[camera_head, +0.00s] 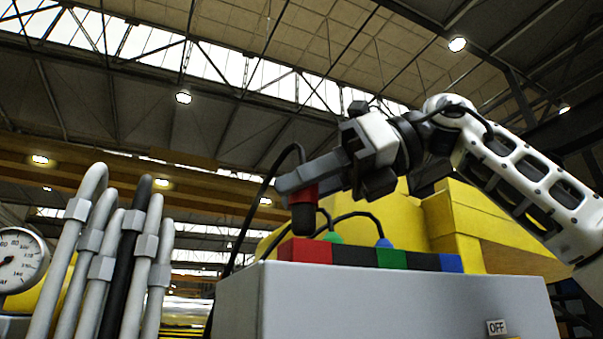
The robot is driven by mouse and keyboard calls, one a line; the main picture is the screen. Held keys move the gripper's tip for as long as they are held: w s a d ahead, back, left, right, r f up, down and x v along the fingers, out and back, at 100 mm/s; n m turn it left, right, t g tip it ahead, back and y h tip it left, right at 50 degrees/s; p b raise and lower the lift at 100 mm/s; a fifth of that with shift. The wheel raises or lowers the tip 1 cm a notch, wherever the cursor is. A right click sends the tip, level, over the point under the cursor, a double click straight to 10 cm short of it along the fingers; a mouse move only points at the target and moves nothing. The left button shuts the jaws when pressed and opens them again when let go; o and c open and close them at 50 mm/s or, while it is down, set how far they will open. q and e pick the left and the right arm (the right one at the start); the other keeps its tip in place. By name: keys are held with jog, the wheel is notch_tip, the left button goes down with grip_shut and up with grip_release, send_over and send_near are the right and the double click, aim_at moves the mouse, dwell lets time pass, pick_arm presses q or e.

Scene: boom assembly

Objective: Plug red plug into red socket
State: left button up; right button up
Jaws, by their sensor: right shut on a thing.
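My right gripper (312,180) reaches in from the right and is shut on the red plug (303,194). The plug has a red band and a dark lower end pointing down, with a black cable looping from its top. The red socket (305,251) is the red block at the left end of a row on top of a grey box (400,300). The plug's dark end is right above the red block; whether they touch, I cannot tell. My left gripper is not in view.
Green (391,259) and blue (450,263) blocks sit further right in the row, with black ones between. Cabled green (333,237) and blue (383,242) plugs show behind. Grey pipes (75,240) and a gauge (20,258) stand at left; yellow machinery (450,225) stands behind.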

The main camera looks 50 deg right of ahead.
aim_at(304, 207)
jog(key=shift+f+b, duration=1.15)
jog(key=shift+f, duration=0.6)
jog(key=o, duration=1)
jog(key=shift+o, duration=0.2)
jog(key=p+v, duration=0.2)
jog(key=v, duration=1.4)
jog(key=shift+a, duration=0.1)
